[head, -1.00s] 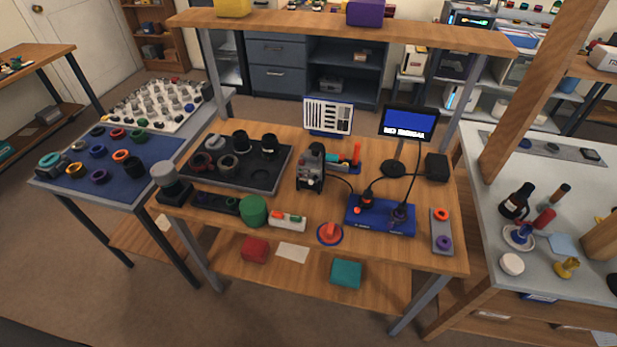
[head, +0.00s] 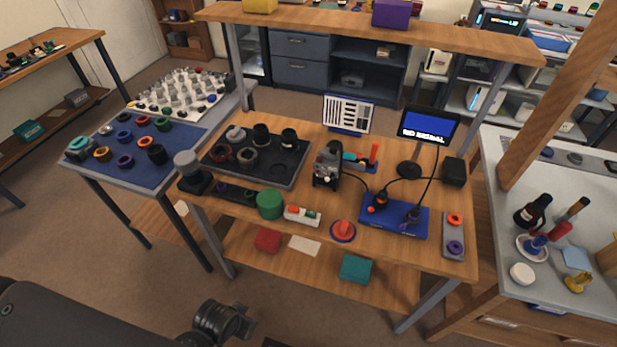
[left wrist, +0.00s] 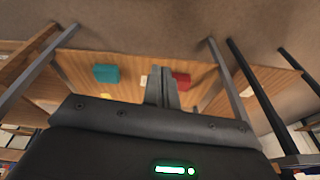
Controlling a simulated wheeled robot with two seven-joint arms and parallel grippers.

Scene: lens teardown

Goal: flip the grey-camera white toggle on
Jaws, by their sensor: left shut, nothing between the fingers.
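A grey-and-black camera-like device (head: 327,165) stands upright near the middle of the wooden bench in the head view. Small pale spots show low on its front, but a white toggle is too small to make out. My left gripper (left wrist: 161,88) is shut and empty in the left wrist view, with the bench's lower shelf beyond it. In the head view my left arm enters at the lower left, in front of the bench and well away from the device. My right gripper is not in view.
On the bench (head: 400,262), a black tray (head: 285,181) lies left of the device, and a blue box (head: 388,226) with cables lies right. A screen (head: 430,126) stands behind.

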